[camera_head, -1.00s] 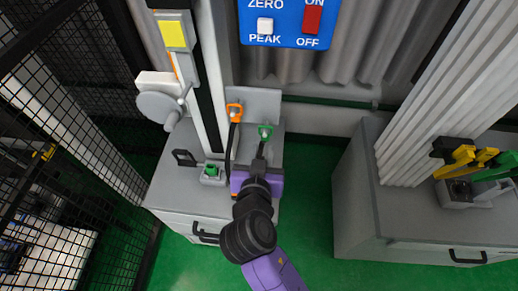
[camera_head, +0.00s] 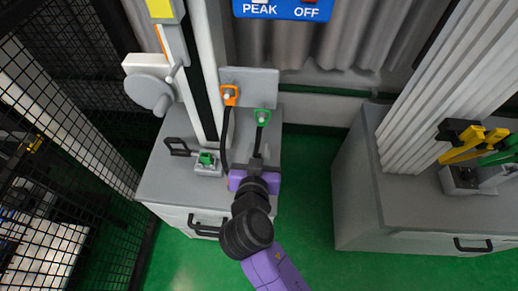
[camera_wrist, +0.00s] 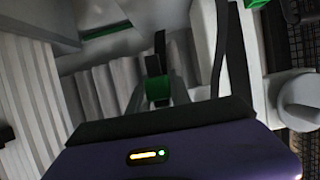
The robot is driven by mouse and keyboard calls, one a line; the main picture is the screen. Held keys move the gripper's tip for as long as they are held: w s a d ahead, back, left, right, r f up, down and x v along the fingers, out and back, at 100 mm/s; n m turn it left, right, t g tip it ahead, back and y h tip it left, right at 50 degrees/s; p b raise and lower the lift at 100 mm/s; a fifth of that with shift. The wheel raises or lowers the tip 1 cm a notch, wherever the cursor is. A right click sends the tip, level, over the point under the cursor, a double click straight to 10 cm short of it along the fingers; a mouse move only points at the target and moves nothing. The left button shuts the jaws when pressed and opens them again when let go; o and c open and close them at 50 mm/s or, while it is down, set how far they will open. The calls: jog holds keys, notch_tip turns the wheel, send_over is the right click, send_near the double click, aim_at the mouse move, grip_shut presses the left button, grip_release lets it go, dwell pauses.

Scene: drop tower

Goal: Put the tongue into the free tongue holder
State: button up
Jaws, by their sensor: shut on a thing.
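A dark tongue with a green ring-shaped end (camera_head: 262,117) stands up from the jaws of my gripper (camera_head: 257,163), which is shut on it. Its green part also shows in the wrist view (camera_wrist: 158,88), straight beyond the purple gripper body. A second dark strip with an orange end (camera_head: 230,95) stands to its left, in front of a grey upright plate (camera_head: 260,82). The green end appears just below this plate; I cannot tell whether they touch. The fingertips are largely hidden. I cannot clearly make out a free holder.
A grey cabinet (camera_head: 165,185) lies under my gripper, with a small green-topped block (camera_head: 207,160) and a tall column with a grey wheel (camera_head: 150,92). Another cabinet (camera_head: 350,210) at the right bears yellow and green levers (camera_head: 470,148). Green floor lies between; black mesh stands left.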

jog(key=shift+f+b, duration=3.2)
jog(key=shift+f, duration=1.45)
jog(key=shift+f+b, duration=2.45)
jog(key=shift+f, duration=0.05)
jog(key=shift+f, duration=0.2)
jog(key=o, duration=1.1)
jog(key=shift+c, duration=0.2)
jog(key=shift+s, duration=0.1)
jog(key=v, duration=0.7)
jog(key=shift+s+r+b, duration=0.2)
jog(key=shift+s+b, duration=0.1)
